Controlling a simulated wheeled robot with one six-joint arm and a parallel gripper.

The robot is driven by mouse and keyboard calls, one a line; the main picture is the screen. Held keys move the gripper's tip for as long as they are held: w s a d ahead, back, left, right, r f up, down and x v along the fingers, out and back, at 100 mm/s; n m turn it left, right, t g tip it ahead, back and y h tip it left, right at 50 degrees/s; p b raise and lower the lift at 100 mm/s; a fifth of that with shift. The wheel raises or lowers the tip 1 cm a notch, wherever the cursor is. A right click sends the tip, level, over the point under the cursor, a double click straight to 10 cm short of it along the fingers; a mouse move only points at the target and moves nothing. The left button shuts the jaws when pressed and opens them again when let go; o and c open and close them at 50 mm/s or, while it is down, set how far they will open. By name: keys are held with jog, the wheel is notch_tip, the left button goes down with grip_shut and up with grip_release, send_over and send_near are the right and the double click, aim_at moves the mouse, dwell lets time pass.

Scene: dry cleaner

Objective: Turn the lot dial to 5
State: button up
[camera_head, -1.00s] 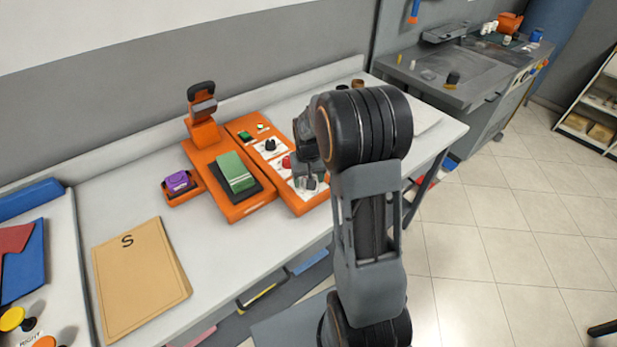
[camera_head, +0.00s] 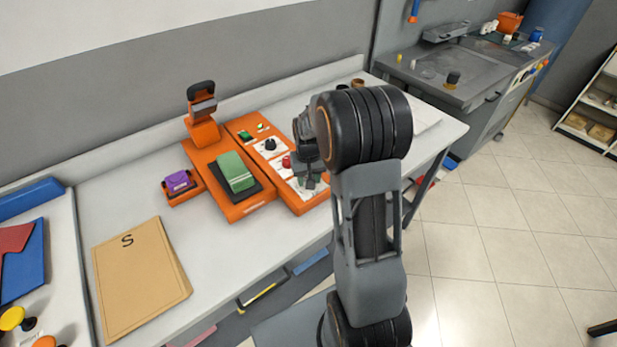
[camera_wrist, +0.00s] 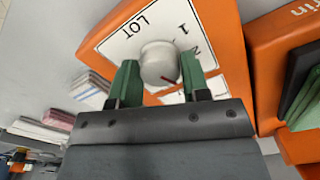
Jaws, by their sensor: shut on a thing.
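The lot dial (camera_wrist: 160,62) is a round silver-grey knob on a white plate (camera_wrist: 118,48) marked LOT, in the wrist view. The digits 1 and 2 show beside it; other digits are hidden or out of frame. A red pointer line on the knob points toward the lower right of the wrist picture, toward my gripper's body. My gripper (camera_wrist: 158,72) has its green fingers on both sides of the knob, shut on it. In the head view my gripper (camera_head: 310,181) is over the near right end of the orange panel (camera_head: 294,203), and the dial is hidden.
The panel also carries a red knob (camera_head: 287,162), a black knob (camera_head: 270,145) and a green switch (camera_head: 245,136). To its left is an orange machine (camera_head: 236,212) with a green folded cloth (camera_head: 236,172). A tan folder (camera_head: 138,280) lies further left.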

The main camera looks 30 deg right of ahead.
jog(key=m+b, duration=0.1)
jog(key=m, duration=0.7)
jog(key=shift+m+b, duration=0.3)
jog(key=m, duration=0.4)
jog(key=shift+m, duration=0.3)
jog(key=shift+m+b, duration=0.4)
jog(key=shift+m, duration=1.9)
jog(key=o, duration=0.9)
